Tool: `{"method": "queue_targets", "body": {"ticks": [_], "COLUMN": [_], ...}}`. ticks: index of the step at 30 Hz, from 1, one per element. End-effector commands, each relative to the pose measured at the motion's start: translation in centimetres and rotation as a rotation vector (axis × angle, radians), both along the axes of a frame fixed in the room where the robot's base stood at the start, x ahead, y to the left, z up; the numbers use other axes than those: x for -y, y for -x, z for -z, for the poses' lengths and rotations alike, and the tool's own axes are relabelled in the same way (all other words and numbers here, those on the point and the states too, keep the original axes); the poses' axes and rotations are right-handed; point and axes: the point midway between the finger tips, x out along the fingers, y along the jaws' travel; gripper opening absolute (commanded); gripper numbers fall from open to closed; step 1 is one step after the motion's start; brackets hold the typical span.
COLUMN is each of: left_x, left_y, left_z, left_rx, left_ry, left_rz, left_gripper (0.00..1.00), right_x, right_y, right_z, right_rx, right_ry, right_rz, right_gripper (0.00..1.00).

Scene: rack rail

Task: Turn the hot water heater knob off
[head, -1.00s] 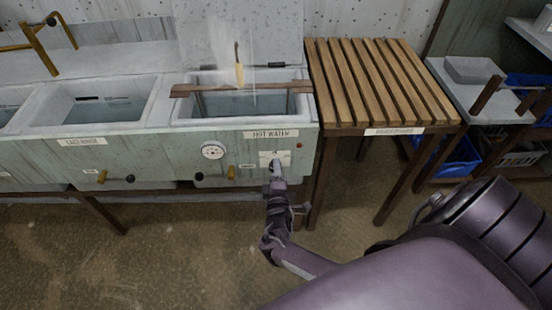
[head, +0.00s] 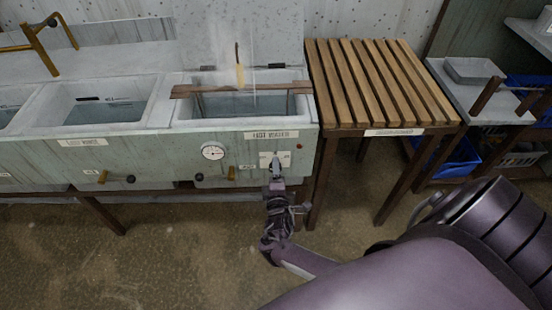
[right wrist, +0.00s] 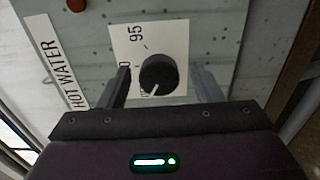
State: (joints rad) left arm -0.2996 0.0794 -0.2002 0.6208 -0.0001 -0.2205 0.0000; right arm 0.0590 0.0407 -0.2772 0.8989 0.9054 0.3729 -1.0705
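The hot water heater knob (right wrist: 159,75) is black and round with a white pointer line, which points down and slightly left in the right wrist view. My right gripper (right wrist: 163,84) is open, with one finger on each side of the knob and a visible gap on both sides. In the head view the right gripper (head: 276,162) is at the sink front below the "HOT WATER" label (head: 271,135), covering the knob. My left gripper is not in view.
A round gauge (head: 213,151) and a brass tap (head: 231,173) are left of the gripper on the sink front. A red light (head: 299,147) is to its right. A slatted wooden table (head: 375,85) stands right of the sink. The floor in front is open.

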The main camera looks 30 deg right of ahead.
Motion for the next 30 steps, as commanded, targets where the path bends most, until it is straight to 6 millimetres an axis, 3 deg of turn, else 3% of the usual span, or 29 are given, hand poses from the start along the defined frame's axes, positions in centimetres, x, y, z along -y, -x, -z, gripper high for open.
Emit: {"method": "queue_targets", "body": {"ticks": [9, 21, 30], "left_x": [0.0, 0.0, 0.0], "left_y": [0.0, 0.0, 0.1], "left_z": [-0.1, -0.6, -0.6], "left_rx": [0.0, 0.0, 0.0], "left_ry": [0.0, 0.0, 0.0], "left_rz": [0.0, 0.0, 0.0], "left_gripper": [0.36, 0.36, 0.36], "right_x": [-0.2, -3.4, -4.1], "right_y": [0.3, 5.5, 6.7], "right_z": [0.0, 0.0, 0.0], "right_rx": [0.001, -0.001, 0.001], "right_ry": [-0.001, -0.003, 0.0], "right_rz": [0.0, 0.0, 0.0], "right_gripper": [0.59, 0.59, 0.59]}}
